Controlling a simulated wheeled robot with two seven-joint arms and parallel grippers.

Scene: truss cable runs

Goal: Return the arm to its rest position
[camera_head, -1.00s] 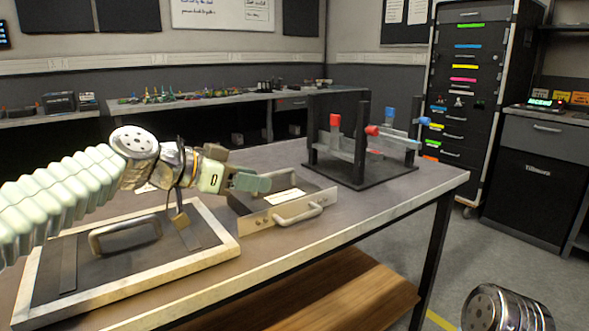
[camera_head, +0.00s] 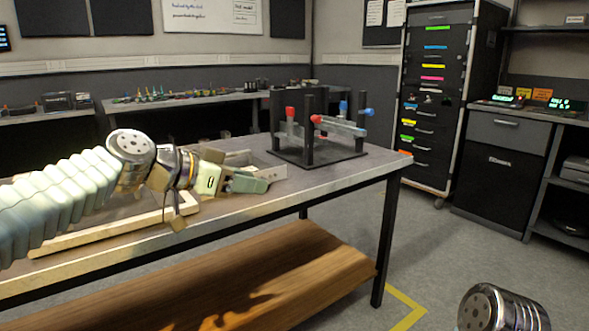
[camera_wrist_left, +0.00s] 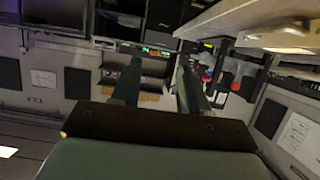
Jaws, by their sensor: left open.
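My left arm comes in from the left in the head view, above the near side of the worktable (camera_head: 330,190). My left gripper (camera_head: 258,184) points right, in front of the table's contents. Its two fingers also show in the left wrist view (camera_wrist_left: 158,85), spread apart with nothing between them. A rounded metal part of my right arm shows at the bottom right of the head view; the right gripper does not show.
A black stand with red and blue clamps (camera_head: 318,150) is on the table. A wooden lower shelf (camera_head: 290,275) is below. A drawer cabinet (camera_head: 428,110) stands behind.

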